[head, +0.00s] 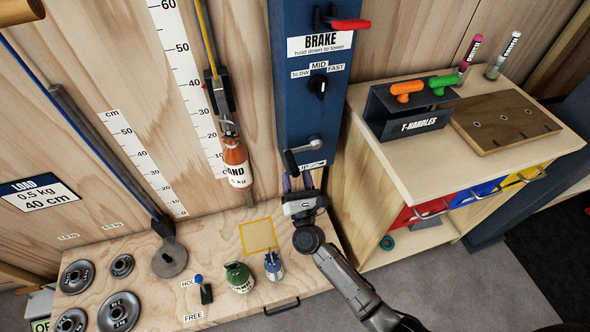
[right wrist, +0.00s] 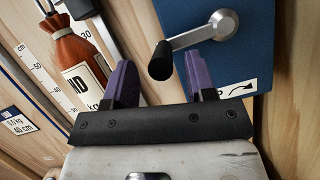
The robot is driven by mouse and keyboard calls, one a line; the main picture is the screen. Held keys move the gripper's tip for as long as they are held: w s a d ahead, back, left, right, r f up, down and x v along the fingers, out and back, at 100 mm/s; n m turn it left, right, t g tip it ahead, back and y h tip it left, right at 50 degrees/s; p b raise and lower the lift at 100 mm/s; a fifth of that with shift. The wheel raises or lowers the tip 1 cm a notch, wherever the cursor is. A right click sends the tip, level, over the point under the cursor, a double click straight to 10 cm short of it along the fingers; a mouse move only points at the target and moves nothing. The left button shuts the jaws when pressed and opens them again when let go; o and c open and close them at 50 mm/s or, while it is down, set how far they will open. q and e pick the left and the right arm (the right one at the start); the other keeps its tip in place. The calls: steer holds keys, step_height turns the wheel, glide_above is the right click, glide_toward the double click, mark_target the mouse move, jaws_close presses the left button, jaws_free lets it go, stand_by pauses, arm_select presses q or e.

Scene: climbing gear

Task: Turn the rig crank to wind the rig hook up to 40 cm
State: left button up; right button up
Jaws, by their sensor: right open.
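The rig crank (head: 314,143) is on the lower part of the blue post, a silver arm with a black handle. In the right wrist view the crank handle (right wrist: 161,62) appears between my two purple fingers. My right gripper (head: 297,181) is open and empty, just below the handle in the head view; I cannot tell whether it touches. The rig hook block (head: 220,95) hangs on a yellow rope, with an orange sand bag (head: 236,160) below it. The bag hangs beside the lower part of the white cm scale (head: 187,75). The hook's exact height is unclear. My left gripper is not in view.
The blue post (head: 287,60) also carries a red brake lever (head: 350,24) and a speed knob (head: 318,86). Green and blue bags (head: 239,277) and several weight plates (head: 118,311) are on the low bench. A cabinet (head: 403,167) with a T-handle rack stands at right.

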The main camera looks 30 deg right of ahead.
steer(key=v, duration=1.1)
steer(key=shift+s+a+f, duration=0.1)
steer(key=shift+s, duration=0.05)
